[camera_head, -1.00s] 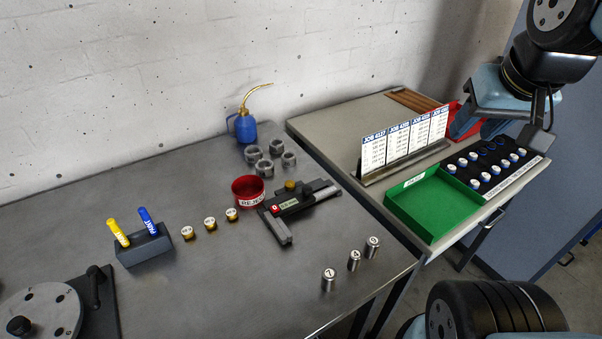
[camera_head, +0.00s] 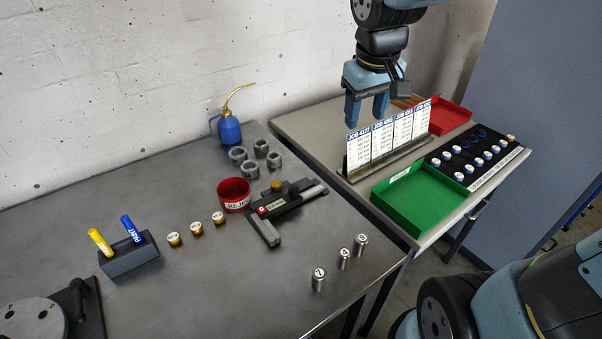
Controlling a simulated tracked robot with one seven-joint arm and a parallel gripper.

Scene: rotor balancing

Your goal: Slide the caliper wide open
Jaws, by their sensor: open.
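The caliper (camera_head: 291,200) lies on the grey bench, a dark body with a small display, a brass-coloured knob (camera_head: 277,186) on top and a grey jaw (camera_head: 265,231) pointing toward the front. A bright bar shows at its right end. I cannot tell how far apart its jaws are. My gripper (camera_head: 366,124) is open and empty, pointing down. In the picture it is above and to the right of the caliper, near the job cards, well apart from the caliper.
Close by are a red REJECT cup (camera_head: 234,197), several grey rings (camera_head: 252,170) and a blue oil can (camera_head: 228,130). Three metal weights (camera_head: 343,260) stand at the bench's right edge. Job cards (camera_head: 384,136), a green tray (camera_head: 424,208) and a red tray (camera_head: 451,119) occupy the side table (camera_head: 300,122).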

